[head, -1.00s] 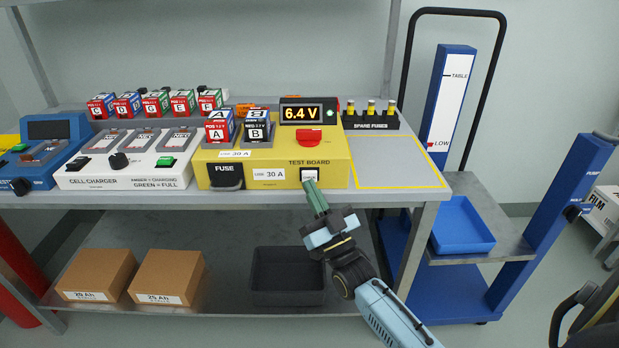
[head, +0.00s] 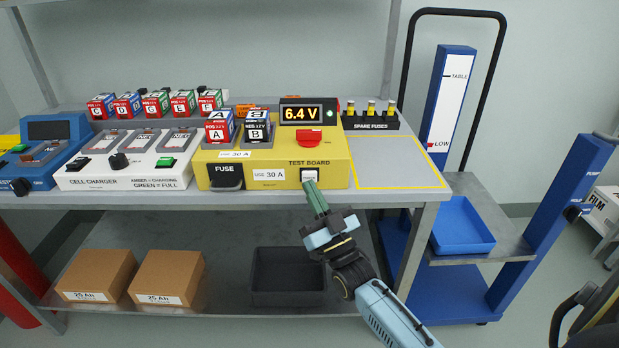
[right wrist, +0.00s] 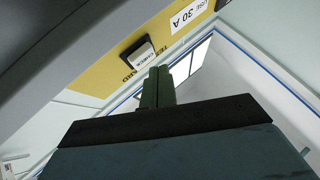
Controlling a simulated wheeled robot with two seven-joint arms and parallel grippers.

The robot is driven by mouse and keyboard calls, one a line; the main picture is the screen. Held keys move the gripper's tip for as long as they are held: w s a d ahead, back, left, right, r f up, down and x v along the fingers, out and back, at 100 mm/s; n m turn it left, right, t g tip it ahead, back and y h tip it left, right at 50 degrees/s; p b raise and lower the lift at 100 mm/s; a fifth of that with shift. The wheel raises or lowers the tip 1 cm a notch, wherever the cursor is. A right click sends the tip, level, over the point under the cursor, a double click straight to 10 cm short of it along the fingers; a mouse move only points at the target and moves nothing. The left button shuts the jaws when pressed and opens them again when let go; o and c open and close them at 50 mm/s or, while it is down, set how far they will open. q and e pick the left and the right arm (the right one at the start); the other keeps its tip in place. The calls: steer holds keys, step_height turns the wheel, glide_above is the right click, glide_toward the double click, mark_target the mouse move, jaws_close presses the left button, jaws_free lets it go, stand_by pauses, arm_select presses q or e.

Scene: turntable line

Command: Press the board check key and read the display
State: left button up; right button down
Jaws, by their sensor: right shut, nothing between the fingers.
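The yellow test board (head: 270,178) stands on the table with cells A (head: 219,127) and B (head: 257,130) in it. Its display (head: 301,114) reads 6.4 V, and a green light shows beside it. The white check key (head: 310,175) is on the board's front; it also shows in the right wrist view (right wrist: 140,53). My right gripper (head: 314,186) is shut and empty, its green fingertips just below the key. In the right wrist view the fingertips (right wrist: 157,72) are close beside the key; I cannot tell if they touch it. My left gripper is not in view.
A rack of spare fuses (head: 370,121) stands behind a clear yellow-outlined area (head: 400,165). The cell charger (head: 120,178) is to the left. A blue tray (head: 462,226) is on the cart at right.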

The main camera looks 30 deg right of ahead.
stand_by(0.7)
steer(key=shift+w+d, duration=0.25)
steer(key=shift+w, duration=0.1)
steer(key=shift+w+d+b, duration=0.25)
steer(key=shift+w+b, duration=0.05)
steer(key=shift+w, duration=0.1)
stand_by(0.6)
stand_by(0.4)
steer(key=shift+s+a+p, duration=0.5)
steer(key=shift+s+p, duration=0.05)
steer(key=shift+s, duration=0.25)
steer(key=s+a+p, duration=0.1)
steer(key=s, duration=0.1)
steer(key=s+a+p, duration=0.1)
steer(key=s, duration=0.1)
steer(key=shift+s+a+p, duration=0.1)
steer(key=shift+a+p, duration=0.2)
steer(key=shift+p, duration=0.05)
